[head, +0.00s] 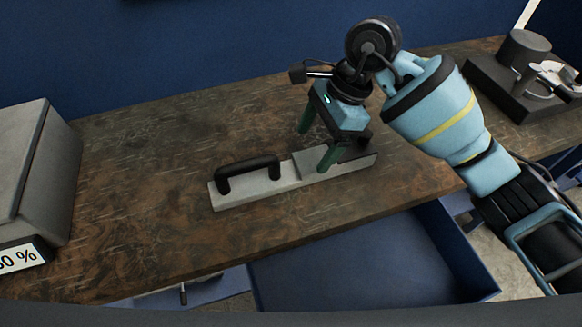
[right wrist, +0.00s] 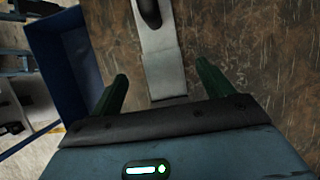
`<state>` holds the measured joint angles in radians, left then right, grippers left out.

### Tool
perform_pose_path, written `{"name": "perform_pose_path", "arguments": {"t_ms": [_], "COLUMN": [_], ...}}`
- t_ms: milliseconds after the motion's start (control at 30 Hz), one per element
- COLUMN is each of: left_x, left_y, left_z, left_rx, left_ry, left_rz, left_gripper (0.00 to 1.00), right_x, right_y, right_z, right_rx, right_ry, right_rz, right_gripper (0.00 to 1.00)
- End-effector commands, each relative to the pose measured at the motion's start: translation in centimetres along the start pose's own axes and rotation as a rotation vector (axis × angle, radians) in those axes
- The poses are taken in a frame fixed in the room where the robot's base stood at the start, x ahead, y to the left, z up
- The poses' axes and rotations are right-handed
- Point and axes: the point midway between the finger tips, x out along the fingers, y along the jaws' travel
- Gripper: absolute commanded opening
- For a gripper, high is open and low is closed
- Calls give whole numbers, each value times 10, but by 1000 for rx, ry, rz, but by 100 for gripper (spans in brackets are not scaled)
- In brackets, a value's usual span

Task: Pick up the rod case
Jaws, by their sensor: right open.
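The rod case appears to be the long, flat, light grey piece (head: 290,183) lying on the brown table, with a black handle (head: 247,172) near its left end. A second dark part shows near its right end, partly hidden by my gripper. My right gripper (head: 317,146) is open and empty over the right part of the case, fingers pointing down. In the right wrist view the case (right wrist: 162,60) lies between the two green fingers (right wrist: 161,74), with a gap on either side. I cannot tell the exact height of the fingertips. My left gripper is not in view.
A grey box (head: 35,170) stands at the table's left end. A dark microscope-like device (head: 525,75) stands at the far right. A blue drawer (head: 370,260) is open below the front edge. The table left of the case is clear.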

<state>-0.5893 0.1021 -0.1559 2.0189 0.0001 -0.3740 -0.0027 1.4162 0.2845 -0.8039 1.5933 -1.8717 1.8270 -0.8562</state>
Motion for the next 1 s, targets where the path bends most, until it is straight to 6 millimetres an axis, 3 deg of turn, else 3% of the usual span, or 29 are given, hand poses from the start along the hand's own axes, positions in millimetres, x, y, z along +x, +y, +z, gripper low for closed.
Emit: {"name": "perform_pose_path", "arguments": {"t_ms": [100, 367, 700, 1000], "left_x": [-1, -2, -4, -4], "left_y": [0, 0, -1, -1], "left_z": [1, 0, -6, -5], "left_rx": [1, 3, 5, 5], "left_ry": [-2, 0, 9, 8], "left_rz": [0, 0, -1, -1], "left_gripper": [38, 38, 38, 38], "right_x": [14, 24, 66, 70], "right_y": [0, 0, 0, 0], "right_z": [0, 1, 1, 1], "right_rx": [1, 2, 2, 1], "right_ry": [-2, -1, -1, 0], "right_rz": [3, 3, 2, 0], "right_gripper": [80, 80, 80, 80]}}
